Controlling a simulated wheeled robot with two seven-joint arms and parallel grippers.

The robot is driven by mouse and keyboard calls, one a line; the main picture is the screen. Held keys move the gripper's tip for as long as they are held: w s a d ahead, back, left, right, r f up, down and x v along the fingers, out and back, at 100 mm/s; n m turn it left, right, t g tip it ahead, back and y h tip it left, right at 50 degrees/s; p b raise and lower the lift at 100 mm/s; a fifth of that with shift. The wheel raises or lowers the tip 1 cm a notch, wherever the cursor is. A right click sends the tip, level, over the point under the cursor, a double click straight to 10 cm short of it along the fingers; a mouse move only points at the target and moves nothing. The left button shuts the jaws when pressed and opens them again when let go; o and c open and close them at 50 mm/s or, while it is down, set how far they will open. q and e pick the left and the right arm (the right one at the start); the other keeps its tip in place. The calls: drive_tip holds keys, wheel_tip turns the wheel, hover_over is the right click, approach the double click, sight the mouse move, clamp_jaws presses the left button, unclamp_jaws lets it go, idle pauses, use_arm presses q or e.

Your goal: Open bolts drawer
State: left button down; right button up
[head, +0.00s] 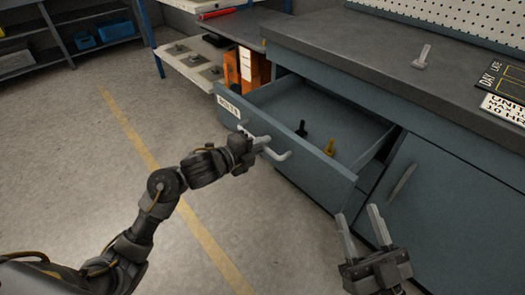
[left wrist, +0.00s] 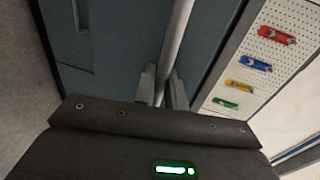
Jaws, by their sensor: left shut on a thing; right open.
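The bolts drawer (head: 298,153) is a blue-grey drawer with a white label (head: 229,106) on its front. It stands pulled out from the workbench, and its inside shows. A dark bolt-like piece (head: 301,129) and a yellow one (head: 330,147) are in it. My left gripper (head: 258,142) is shut on the drawer's handle (head: 279,154); in the left wrist view the bar of the handle (left wrist: 176,45) runs between the two fingers (left wrist: 164,88). My right gripper (head: 361,232) is open and empty, in front of the drawer's right end and the cabinet door.
The grey worktop (head: 380,80) above holds a small light-grey piece (head: 422,57) and signs at the right. A cabinet door (head: 450,205) with its own handle is right of the drawer. Orange bins (head: 258,70) stand behind the drawer's left side. The floor at left is clear.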

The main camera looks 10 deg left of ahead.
use_arm(q)
drive_tip(key=shift+w, duration=0.1)
use_arm(e)
drive_tip(key=shift+d, duration=0.15)
use_arm(q)
drive_tip(key=c, duration=1.5)
unclamp_jaws()
drive_tip(key=shift+c, duration=0.2)
drive_tip(key=shift+s+a, duration=0.15)
drive_tip(key=shift+s, duration=0.1)
drive_tip(key=p+v, duration=0.2)
drive_tip(key=v, duration=0.8)
drive_tip(key=shift+s, duration=0.15)
use_arm(e)
drive_tip(key=shift+w+d+f+g+h, duration=0.1)
drive_tip(key=shift+w+f+g+h, duration=0.1)
drive_tip(key=shift+f+g+h, duration=0.5)
drive_tip(key=shift+w+a+f+g+h, duration=0.2)
drive_tip(key=shift+f+g, duration=0.3)
drive_tip(key=shift+f, duration=0.55)
drive_tip(key=shift+w+d+f+g+h, duration=0.2)
drive_tip(key=shift+f+g+h, duration=0.35)
drive_tip(key=shift+f, duration=0.3)
